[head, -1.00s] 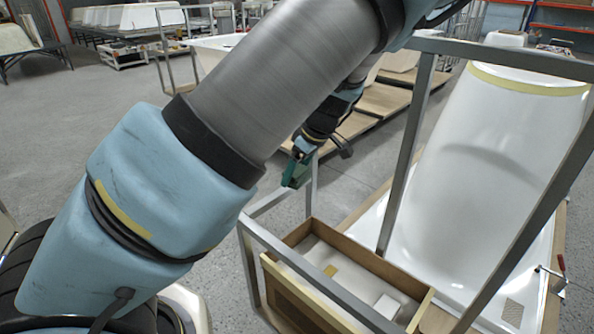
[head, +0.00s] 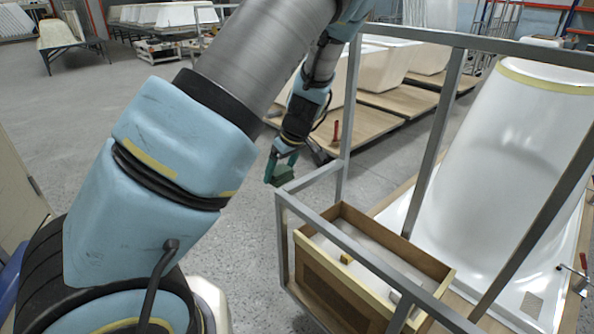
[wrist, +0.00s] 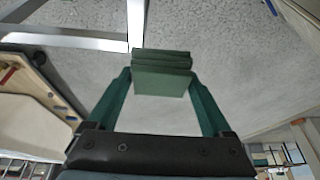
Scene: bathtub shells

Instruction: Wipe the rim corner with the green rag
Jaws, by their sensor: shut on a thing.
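My gripper (head: 281,163) is shut on the green rag (wrist: 161,76), a folded, layered pad between its green fingers. In the head view the rag (head: 285,174) is held in the air just left of a grey metal frame's corner. The white bathtub shell (head: 500,160) stands at the right, behind the frame, well apart from the rag. Its rim corner (head: 535,287) shows at the lower right, with a grey speckled patch (head: 530,306) on the flange. Frame bars hide parts of the shell.
The grey metal frame (head: 345,231) stands between my gripper and the shell. It carries a wooden box (head: 330,290) with small items. A red-handled clamp (head: 580,275) sits by the rim corner. Pallets with white shells (head: 385,105) lie behind. Floor at left is open.

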